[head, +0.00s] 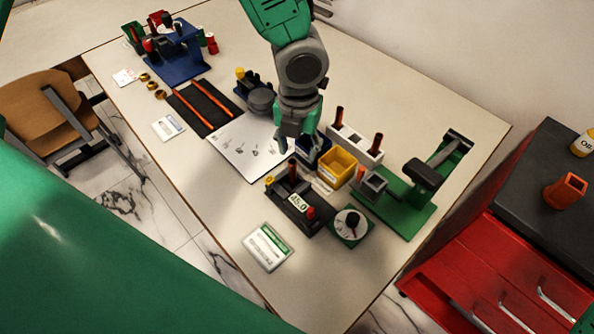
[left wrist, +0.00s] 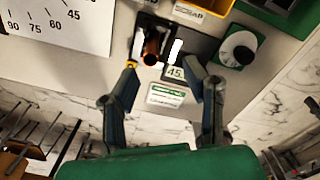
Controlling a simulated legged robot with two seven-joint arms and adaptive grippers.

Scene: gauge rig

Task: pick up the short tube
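An orange-brown tube (head: 292,170) stands upright at the black gauge (head: 281,190), whose display reads 45.0. The tube also shows in the left wrist view (left wrist: 152,47), seen from above, just beyond my fingertips. Two similar short tubes stand in the white block, one at the back left (head: 339,117) and one at the front right (head: 376,142). I cannot tell which tube the task means. My left gripper (head: 297,143) points down above the table, behind the gauge's tube in the head view. Its fingers (left wrist: 161,68) are apart with nothing held between them. My right gripper is not in view.
A yellow bin (head: 337,168) and a dial (head: 351,224) stand near the gauge. A green fixture (head: 410,200) is at right. Two long orange rods (head: 193,112) lie on a black tray at left. A white card (head: 268,247) lies near the front edge.

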